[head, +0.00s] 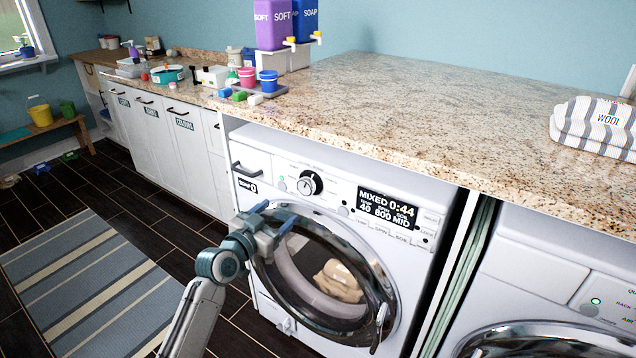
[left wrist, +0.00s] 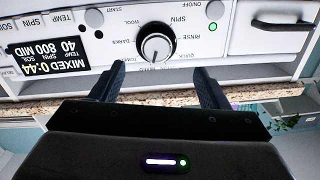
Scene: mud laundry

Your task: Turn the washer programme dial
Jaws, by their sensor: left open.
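The washer display (head: 387,206) reads MIXED 0:44, 40, 800, MID. My left gripper (head: 275,214) is open and empty, in front of the washer door, below and left of the dial. In the left wrist view its fingers (left wrist: 159,70) point towards the panel, one to each side below the dial, apart from it.
The washer's round glass door (head: 320,268) is shut with a beige item inside. The granite counter (head: 400,110) overhangs the panel. A second machine (head: 560,270) stands at right. A striped rug (head: 85,270) lies on the dark floor at left.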

